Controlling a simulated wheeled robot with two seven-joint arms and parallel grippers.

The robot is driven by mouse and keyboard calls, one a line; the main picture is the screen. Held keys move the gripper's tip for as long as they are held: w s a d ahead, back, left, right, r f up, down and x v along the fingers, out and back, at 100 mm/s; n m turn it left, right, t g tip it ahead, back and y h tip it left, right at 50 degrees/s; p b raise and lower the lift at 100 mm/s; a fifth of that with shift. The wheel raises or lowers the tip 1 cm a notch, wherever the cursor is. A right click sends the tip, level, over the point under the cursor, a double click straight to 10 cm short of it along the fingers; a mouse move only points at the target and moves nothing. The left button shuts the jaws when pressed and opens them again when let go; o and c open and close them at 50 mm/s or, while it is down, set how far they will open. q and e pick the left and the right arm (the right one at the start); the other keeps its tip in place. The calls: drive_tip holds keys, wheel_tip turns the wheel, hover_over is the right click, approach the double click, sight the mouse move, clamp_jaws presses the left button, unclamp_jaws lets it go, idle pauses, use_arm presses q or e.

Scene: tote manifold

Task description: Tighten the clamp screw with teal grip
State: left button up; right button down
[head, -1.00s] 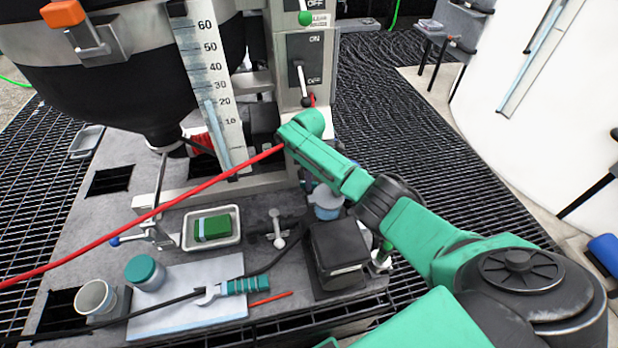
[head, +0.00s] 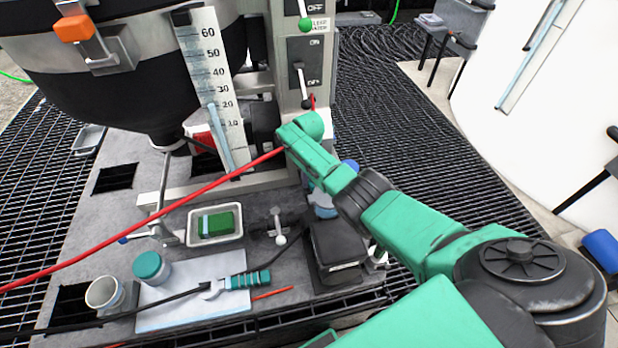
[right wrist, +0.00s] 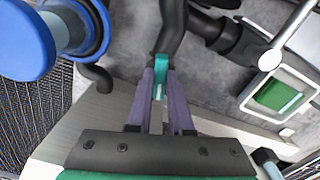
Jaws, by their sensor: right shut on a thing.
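In the right wrist view the teal grip (right wrist: 161,72) of the clamp screw stands between the two purple-grey fingers of my right gripper (right wrist: 161,80). The fingers are shut on it, one on each side. A dark curved pipe runs just beyond the grip. The rest of the screw and its clamp cannot be made out. In the head view my right wrist covers the gripper and the grip, in front of the column's lower part. My left gripper is not in view.
A blue round knob (right wrist: 25,40) is close on the left in the wrist view. A tray (head: 190,238) with a green sponge (head: 217,223), a teal-handled wrench (head: 240,281), a teal-lidded jar (head: 150,267) and a cup (head: 104,294) stand on the bench. A red line (head: 150,215) crosses to my wrist.

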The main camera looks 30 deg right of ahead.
drive_tip(key=m, duration=0.5)
drive_tip(key=shift+w+r+m, duration=0.2)
drive_tip(key=shift+r+m, duration=0.05)
drive_tip(key=shift+m, duration=0.05)
drive_tip(key=m, duration=0.5)
drive_tip(key=shift+p, duration=0.3)
drive_tip(key=m, duration=0.5)
drive_tip(key=shift+m, duration=0.4)
drive_tip(key=m, duration=0.5)
drive_tip(key=shift+d, duration=0.1)
drive_tip(key=c, duration=0.8)
unclamp_jaws()
drive_tip(key=shift+s, duration=0.1)
drive_tip(key=shift+f, duration=0.1)
